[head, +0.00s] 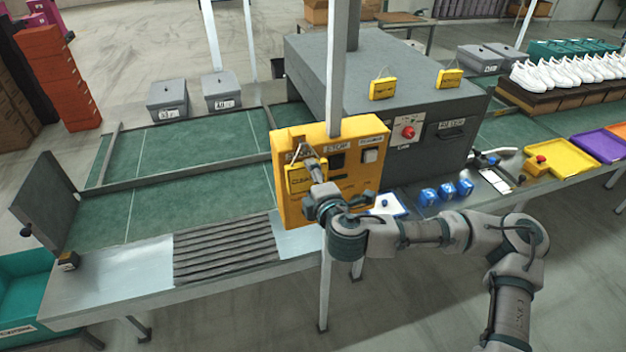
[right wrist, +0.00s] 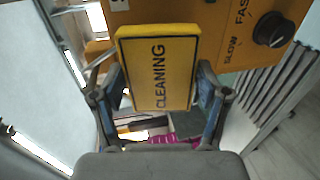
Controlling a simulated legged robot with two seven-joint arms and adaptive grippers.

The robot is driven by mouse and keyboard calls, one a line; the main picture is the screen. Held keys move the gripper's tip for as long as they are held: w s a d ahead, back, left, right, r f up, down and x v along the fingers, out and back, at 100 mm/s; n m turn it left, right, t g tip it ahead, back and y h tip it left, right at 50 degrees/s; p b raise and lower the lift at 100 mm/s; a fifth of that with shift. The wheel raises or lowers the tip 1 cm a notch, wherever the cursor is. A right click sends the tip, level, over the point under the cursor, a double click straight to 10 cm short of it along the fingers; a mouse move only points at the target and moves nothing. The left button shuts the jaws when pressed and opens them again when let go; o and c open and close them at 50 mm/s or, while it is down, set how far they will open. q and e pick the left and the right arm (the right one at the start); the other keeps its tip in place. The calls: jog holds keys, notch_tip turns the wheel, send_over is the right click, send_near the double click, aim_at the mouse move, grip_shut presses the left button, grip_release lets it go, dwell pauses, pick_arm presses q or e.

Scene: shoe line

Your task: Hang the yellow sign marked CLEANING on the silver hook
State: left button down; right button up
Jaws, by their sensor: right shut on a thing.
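My right gripper (head: 318,178) is shut on the yellow CLEANING sign (head: 297,181), in front of the yellow control box (head: 350,203). In the right wrist view the sign (right wrist: 158,68) sits between the two fingers, its black lettering running up the picture. A thin silvery bent piece (right wrist: 97,70) shows at the sign's left edge in that view. I cannot tell whether it is the hook or the sign's loop, nor whether they touch. My left gripper is out of view.
The box has a dark knob (right wrist: 272,29) near the sign. Two other yellow signs, (head: 383,88) and (head: 449,78), are on the grey machine (head: 300,55). Blue items (head: 447,191) lie on the bench to the right. A metal post (head: 341,90) rises behind the box.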

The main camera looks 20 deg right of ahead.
jog(key=shift+a, duration=0.2)
jog(key=o, duration=1.3)
jog(key=shift+d, duration=0.2)
